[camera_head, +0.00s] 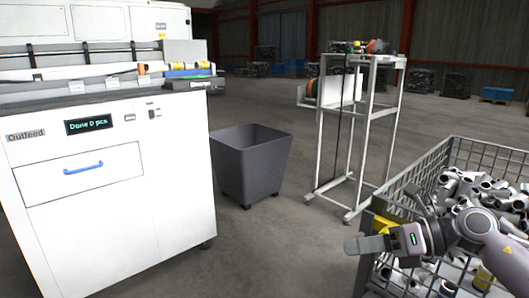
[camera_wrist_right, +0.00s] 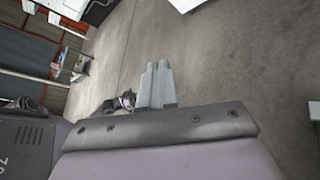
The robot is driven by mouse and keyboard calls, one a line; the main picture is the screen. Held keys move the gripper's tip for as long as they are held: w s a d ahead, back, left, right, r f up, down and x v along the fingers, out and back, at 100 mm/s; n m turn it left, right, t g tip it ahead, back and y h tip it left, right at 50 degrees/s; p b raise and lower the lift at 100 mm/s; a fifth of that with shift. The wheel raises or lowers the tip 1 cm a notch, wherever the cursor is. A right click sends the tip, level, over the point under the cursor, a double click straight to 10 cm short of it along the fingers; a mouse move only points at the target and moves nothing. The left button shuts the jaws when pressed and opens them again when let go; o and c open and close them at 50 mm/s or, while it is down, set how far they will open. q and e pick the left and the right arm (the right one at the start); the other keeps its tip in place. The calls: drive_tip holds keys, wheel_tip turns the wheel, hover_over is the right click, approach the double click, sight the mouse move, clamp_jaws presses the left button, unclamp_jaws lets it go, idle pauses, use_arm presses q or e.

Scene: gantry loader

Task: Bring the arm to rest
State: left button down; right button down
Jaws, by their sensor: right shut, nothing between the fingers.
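My right arm (camera_head: 490,245) comes in from the right in the head view, over a wire-mesh bin. Its gripper (camera_head: 362,245) points left, at the bin's near left edge. In the right wrist view the two fingers (camera_wrist_right: 155,82) lie side by side, shut, with nothing between them and the grey floor beyond. My left gripper does not show in either view.
The mesh bin (camera_head: 424,174) holds many grey and white pipe pieces (camera_head: 480,190). A white machine (camera_head: 110,215) with a blue-handled drawer stands at left. A dark grey tub (camera_head: 250,165) and a wheeled metal frame (camera_head: 318,150) stand beyond. Open floor lies between.

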drive_tip(key=s+a+f+m+t+y, duration=0.25)
drive_tip(key=a+m+t+y, duration=0.2)
drive_tip(key=m, duration=0.25)
drive_tip(key=s+d+f+m+t+h, duration=0.2)
drive_tip(key=s+f+m+t+h, duration=0.35)
drive_tip(key=m, duration=0.85)
drive_tip(key=s+d+f+m+t+h, duration=0.25)
drive_tip(key=f+m+h, duration=0.45)
drive_tip(key=f+m, duration=0.5)
drive_tip(key=s+f+m+g+h, duration=0.3)
drive_tip(key=s+f+m+g, duration=0.45)
drive_tip(key=s+f, duration=0.3)
wheel_tip(320, 180, up, 13)
drive_tip(key=s+d+t+p, duration=0.1)
drive_tip(key=d+p, duration=0.1)
drive_tip(key=p, duration=1.2)
drive_tip(key=shift+d, duration=0.15)
drive_tip(key=shift+f, duration=0.1)
drive_tip(key=shift+s+d, duration=0.1)
